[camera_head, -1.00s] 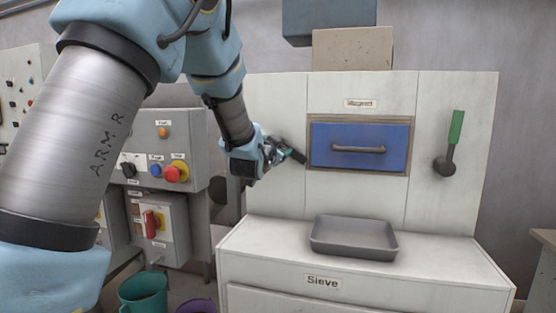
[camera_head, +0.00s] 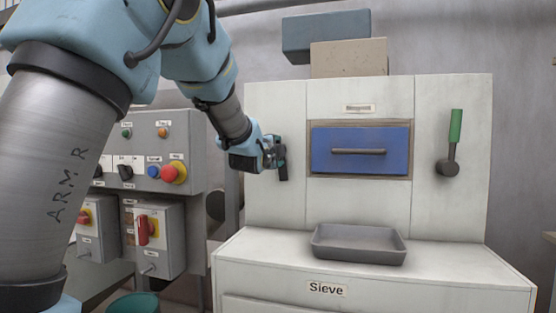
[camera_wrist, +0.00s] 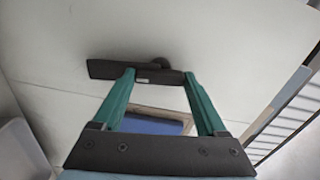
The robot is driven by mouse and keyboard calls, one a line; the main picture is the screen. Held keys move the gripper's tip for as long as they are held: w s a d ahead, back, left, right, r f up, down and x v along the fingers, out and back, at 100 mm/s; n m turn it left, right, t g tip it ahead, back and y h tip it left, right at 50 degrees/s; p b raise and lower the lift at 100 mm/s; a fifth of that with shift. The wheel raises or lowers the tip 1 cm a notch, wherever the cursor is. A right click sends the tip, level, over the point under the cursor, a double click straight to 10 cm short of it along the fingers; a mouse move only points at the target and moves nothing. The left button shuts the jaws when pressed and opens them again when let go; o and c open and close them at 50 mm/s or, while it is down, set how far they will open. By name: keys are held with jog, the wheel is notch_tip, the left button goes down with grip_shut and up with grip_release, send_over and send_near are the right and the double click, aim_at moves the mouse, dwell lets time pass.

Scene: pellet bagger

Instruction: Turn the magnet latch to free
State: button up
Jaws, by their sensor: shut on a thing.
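The magnet latch (camera_head: 283,173) is a dark bar on the white panel, left of the blue magnet drawer (camera_head: 335,160). In the head view the bar stands about upright. My gripper (camera_head: 279,153) is at the latch and hides part of it. In the wrist view my gripper's two green fingers (camera_wrist: 158,77) are shut on the dark bar of the latch (camera_wrist: 105,69). A round hub shows behind the bar against the panel. The blue drawer (camera_wrist: 150,126) shows between the fingers. It looks closed, with a dark horizontal handle (camera_head: 358,152).
A grey tray (camera_head: 358,257) rests on the ledge labelled Sieve below the drawer. Control boxes (camera_head: 150,125) with buttons and red switches stand at left, near my arm. A teal bucket (camera_head: 133,305) is on the floor.

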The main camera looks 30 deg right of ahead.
jog(key=shift+f+m+b, duration=0.1)
jog(key=shift+m+b, duration=0.3)
jog(key=shift+m, duration=0.3)
jog(key=o, duration=1.3)
jog(key=b+v, duration=0.2)
jog(key=v, duration=0.8)
jog(key=shift+s+a, duration=0.25)
jog(key=shift+s, duration=0.1)
